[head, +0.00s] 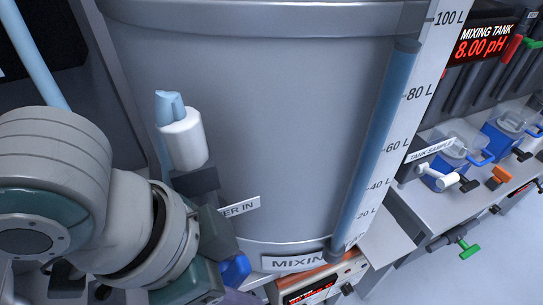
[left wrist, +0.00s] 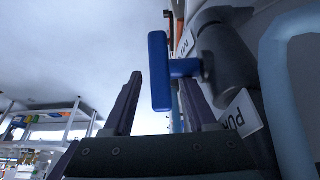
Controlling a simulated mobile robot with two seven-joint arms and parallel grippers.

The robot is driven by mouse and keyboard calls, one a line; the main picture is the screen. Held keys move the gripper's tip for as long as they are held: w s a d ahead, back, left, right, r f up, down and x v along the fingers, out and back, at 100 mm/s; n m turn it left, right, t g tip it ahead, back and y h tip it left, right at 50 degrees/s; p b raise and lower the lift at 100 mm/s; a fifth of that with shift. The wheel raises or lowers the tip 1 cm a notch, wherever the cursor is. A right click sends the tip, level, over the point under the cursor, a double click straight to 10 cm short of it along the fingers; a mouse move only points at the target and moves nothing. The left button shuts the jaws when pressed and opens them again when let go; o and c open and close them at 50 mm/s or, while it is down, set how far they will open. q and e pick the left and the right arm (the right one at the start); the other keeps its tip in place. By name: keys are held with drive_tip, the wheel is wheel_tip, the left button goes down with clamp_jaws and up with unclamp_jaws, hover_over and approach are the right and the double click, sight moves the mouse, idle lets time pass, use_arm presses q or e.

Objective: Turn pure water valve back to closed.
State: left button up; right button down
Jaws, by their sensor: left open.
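The pure water valve has a blue T-shaped handle (left wrist: 159,72) on a dark stem, shown in the left wrist view beside a partly seen label starting "PU" (left wrist: 237,117). In the head view the blue handle (head: 236,270) shows low at the tank's left, partly hidden by my arm, below a label ending "ER IN" (head: 240,206). My left gripper (left wrist: 161,82) is open, its two dark fingers apart with the handle's bar showing between them. I cannot tell whether a finger touches it. My right gripper is in neither view.
The grey mixing tank (head: 250,120) fills the middle, with a blue level tube (head: 375,150) on its right. A display (head: 483,42) reads 8.00 pH. A light blue pipe (left wrist: 285,90) runs close on the right in the wrist view. Sample valves and jars stand on a right-hand bench.

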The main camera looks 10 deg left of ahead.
use_arm(q)
drive_tip(key=shift+x, duration=0.9)
drive_tip(key=shift+c, duration=0.4)
clamp_jaws()
